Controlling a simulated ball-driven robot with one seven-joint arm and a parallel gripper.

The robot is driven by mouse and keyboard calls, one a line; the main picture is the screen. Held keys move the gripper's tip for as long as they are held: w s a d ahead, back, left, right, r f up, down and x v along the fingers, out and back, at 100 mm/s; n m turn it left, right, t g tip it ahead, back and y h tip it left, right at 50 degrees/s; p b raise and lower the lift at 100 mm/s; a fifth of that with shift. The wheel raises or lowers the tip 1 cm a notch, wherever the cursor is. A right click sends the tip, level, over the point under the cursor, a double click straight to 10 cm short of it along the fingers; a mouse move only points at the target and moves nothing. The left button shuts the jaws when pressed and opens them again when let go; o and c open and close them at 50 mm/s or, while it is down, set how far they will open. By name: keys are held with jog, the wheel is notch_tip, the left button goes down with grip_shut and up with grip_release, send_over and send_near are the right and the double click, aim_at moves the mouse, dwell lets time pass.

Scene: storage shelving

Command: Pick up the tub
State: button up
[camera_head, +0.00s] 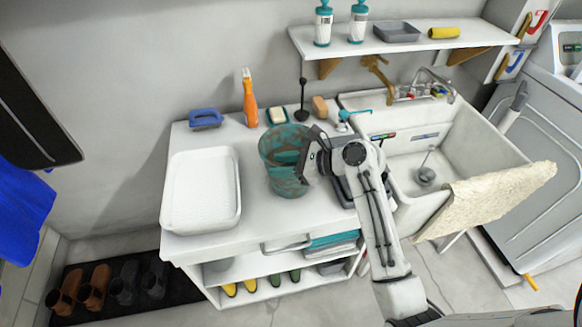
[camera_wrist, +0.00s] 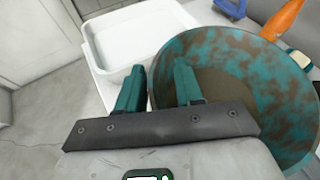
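A round, open tub (camera_head: 285,175), mottled teal and brown, stands upright on the white counter near its middle. Its wide mouth shows large in the wrist view (camera_wrist: 250,45), where it looks empty inside. My gripper (camera_head: 305,162) is at the right side of this tub in the head view and covers part of its rim. In the wrist view my gripper (camera_wrist: 158,80) has its two teal fingers apart. One finger overlaps the tub's mouth and the other is just outside its rim. I cannot tell whether either finger touches the wall.
A white rectangular basin (camera_head: 202,190) lies left of the tub. The sink (camera_head: 470,150) with a draped beige towel (camera_head: 490,195) is right. A wall shelf (camera_head: 400,42) overhangs.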

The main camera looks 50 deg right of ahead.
jog(key=shift+c, duration=0.4)
grip_shut()
